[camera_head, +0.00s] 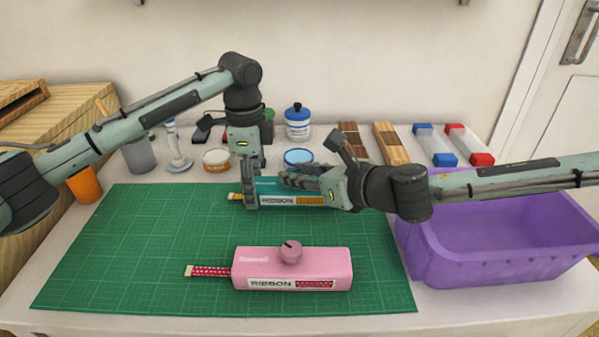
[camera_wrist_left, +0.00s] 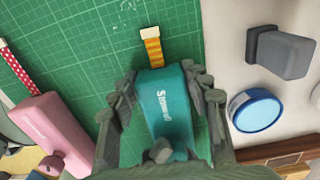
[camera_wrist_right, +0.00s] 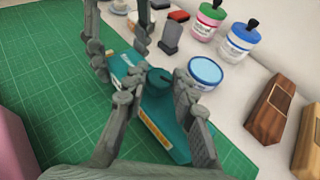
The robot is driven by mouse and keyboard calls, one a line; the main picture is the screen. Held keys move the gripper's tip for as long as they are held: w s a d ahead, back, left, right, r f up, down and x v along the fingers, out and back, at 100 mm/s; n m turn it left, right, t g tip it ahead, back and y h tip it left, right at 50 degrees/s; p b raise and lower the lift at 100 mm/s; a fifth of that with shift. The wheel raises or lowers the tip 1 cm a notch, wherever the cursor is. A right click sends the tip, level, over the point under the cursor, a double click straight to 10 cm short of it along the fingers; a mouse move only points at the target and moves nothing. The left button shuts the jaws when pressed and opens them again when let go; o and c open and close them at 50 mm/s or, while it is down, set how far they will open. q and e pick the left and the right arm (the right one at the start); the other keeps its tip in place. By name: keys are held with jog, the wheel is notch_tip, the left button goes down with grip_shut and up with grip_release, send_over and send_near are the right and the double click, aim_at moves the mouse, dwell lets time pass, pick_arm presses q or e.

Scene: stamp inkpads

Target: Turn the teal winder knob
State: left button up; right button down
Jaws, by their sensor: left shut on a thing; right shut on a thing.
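The teal ribbon winder (camera_head: 267,184) lies on the green cutting mat, with a yellow ribbon end (camera_wrist_left: 153,45) out of one end. My left gripper (camera_head: 248,197) reaches down over that end and is shut on the body; in the left wrist view the teal body (camera_wrist_left: 170,108) sits between its fingers. My right gripper (camera_head: 300,178) comes in from the right and is shut on the teal knob (camera_wrist_right: 160,77) on top of the winder. In the head view the arms hide the knob and part of the body.
A pink ribbon winder (camera_head: 292,268) with a red ribbon lies on the mat (camera_head: 130,270) nearer the front. A purple bin (camera_head: 500,270) stands at the right. Behind are a blue-lidded pad (camera_wrist_right: 205,71), jars and blocks. The mat's left side is clear.

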jog(key=m+h, duration=0.1)
jog(key=m+t+h, duration=0.2)
jog(key=shift+s+a+m+h, duration=0.25)
jog(key=shift+a+m+h, duration=0.05)
jog(key=shift+a+h, duration=0.1)
jog(key=m+h, duration=0.1)
jog(key=h, duration=0.1)
jog(key=m+t+h, duration=0.1)
jog(key=m+h, duration=0.1)
jog(key=shift+a+m, duration=0.2)
jog(key=shift+m, duration=0.1)
jog(key=m+h, duration=0.4)
jog(key=h, duration=0.1)
jog(key=shift+w+a+m, duration=0.1)
jog(key=shift+a+m, duration=0.15)
jog(key=shift+m, duration=0.05)
jog(key=shift+a+r+m+g+h, duration=0.1)
jog(key=shift+a+m+g+h, duration=0.3)
jog(key=shift+h, duration=0.3)
jog(key=shift+d+f+m+g+h, duration=0.15)
jog(key=shift+m+g+h, duration=0.35)
jog(key=shift+m+h, duration=0.5)
jog(key=shift+d+m, duration=0.1)
jog(key=shift+m, duration=0.2)
jog(key=c, duration=1.2)
grip_release()
jog(key=shift+h, duration=0.3)
